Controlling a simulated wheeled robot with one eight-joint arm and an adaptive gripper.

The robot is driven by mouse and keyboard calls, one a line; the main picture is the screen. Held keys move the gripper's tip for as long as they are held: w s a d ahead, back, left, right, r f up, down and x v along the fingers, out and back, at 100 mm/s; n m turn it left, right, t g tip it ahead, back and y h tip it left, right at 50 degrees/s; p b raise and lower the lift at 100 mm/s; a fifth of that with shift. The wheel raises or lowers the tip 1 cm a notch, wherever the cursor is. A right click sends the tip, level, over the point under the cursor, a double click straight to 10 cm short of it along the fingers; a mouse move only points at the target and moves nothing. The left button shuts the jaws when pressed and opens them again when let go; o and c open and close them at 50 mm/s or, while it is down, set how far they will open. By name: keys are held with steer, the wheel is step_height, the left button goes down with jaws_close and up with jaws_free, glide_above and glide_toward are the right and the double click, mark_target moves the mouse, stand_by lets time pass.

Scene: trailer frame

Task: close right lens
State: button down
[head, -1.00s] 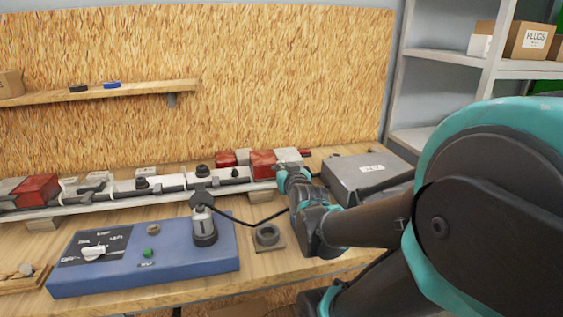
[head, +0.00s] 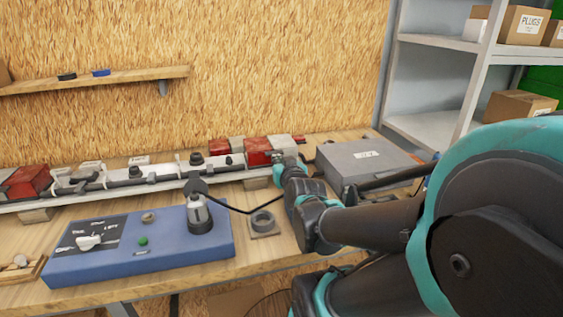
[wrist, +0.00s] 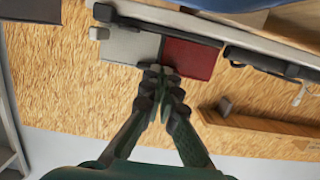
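The right lamp on the long white bar has a red lens (head: 257,151) with a grey-white section (head: 283,142) beside it, partly hidden by my gripper in the head view. In the wrist view, turned upside down, the red lens (wrist: 190,58) and the grey-white section (wrist: 130,44) sit side by side. My gripper (wrist: 160,72) has its fingers together at the edge near the seam between them; no object shows between the fingers, and contact is unclear. In the head view my gripper (head: 281,161) is at the lamp's right front, its fingertips hard to make out.
A blue control box (head: 140,250) with a knob and green button stands front left. A grey case (head: 368,163) lies right of my gripper. A black cable runs from the control box toward my wrist. A chipboard wall (head: 290,60) and small shelf (head: 125,78) are behind.

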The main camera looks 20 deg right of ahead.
steer(key=s, duration=0.1)
steer(key=s+r, duration=0.1)
steer(key=s, duration=0.1)
steer(key=s+r, duration=0.1)
steer(key=s, duration=0.1)
steer(key=shift+s, duration=0.25)
stand_by(0.3)
steer(key=shift+s, duration=0.15)
